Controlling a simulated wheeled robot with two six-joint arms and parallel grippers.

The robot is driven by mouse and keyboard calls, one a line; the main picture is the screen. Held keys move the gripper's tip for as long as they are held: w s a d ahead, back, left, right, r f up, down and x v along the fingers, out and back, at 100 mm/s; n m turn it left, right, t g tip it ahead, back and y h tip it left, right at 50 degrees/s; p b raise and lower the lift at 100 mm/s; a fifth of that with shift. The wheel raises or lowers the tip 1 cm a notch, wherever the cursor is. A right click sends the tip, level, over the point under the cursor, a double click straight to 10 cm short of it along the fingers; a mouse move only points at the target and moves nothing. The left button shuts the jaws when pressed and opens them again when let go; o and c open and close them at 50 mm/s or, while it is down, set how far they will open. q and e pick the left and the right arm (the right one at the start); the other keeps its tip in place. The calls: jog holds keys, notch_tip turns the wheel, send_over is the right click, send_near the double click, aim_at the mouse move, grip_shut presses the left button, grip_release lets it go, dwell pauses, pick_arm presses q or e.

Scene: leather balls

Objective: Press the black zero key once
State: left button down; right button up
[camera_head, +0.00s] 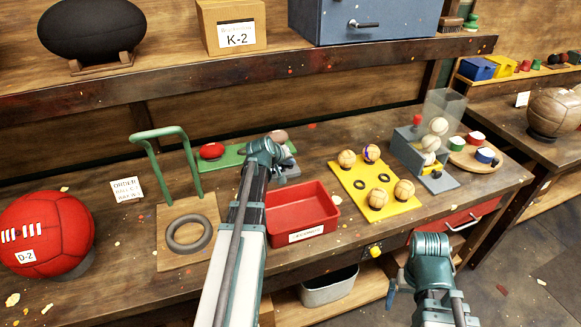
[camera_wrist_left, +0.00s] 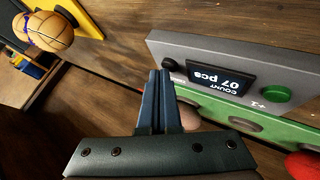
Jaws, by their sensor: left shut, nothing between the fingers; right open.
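A grey counter box (camera_wrist_left: 215,50) shows in the left wrist view, with a dark display (camera_wrist_left: 221,77) reading COUNT 07 pcs and a green key (camera_wrist_left: 277,94) marked +1. A small black key (camera_wrist_left: 171,64) sits on the other side of the display, partly behind my fingertips. My left gripper (camera_wrist_left: 161,74) is shut and empty, its tips close to the black key; I cannot tell whether they touch it. In the head view my left gripper (camera_head: 266,150) hides most of the counter box. My right gripper (camera_head: 430,248) is open and empty, in front of the bench.
A green board with a red dome (camera_head: 212,151) lies beside the counter box. A red tray (camera_head: 302,211) and a yellow board (camera_head: 372,187) with several balls stand to the right. A green-handled stand (camera_head: 165,137) is to the left. The shelf edge (camera_head: 250,75) runs behind.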

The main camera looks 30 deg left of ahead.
aim_at(290, 169)
pick_arm(q)
jog(key=shift+f, duration=0.25)
jog(key=shift+r, duration=0.1)
dwell(0.4)
jog(key=shift+r+p, duration=0.65)
jog(key=shift+r, duration=0.1)
jog(key=shift+r, duration=0.15)
notch_tip(290, 169, up, 5)
jog(key=p, duration=0.5)
dwell(0.5)
